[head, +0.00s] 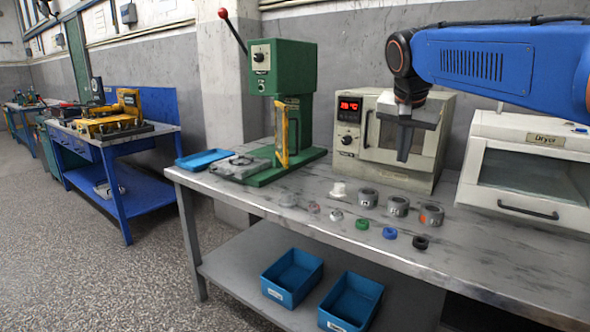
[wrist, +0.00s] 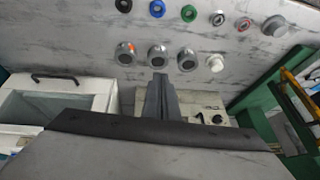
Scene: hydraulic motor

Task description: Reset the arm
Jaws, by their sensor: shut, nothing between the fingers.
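My gripper (head: 403,155) hangs from my blue arm in front of the beige oven (head: 372,138), above the grey workbench (head: 330,190). Its fingers point down and are closed together with nothing between them. In the wrist view, the shut fingers (wrist: 160,92) stand out over the bench, near the row of grey round parts. Those grey parts (head: 368,197) stand on the bench below and in front of the oven, apart from the gripper.
A green press (head: 285,85) with a red-knobbed lever stands left of the oven. A white dryer (head: 525,165) stands at the right. Several small rings, including a green one (head: 362,223), lie near the front edge. Blue bins (head: 350,300) sit on the lower shelf. A blue tray (head: 203,158) lies at the bench's left end.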

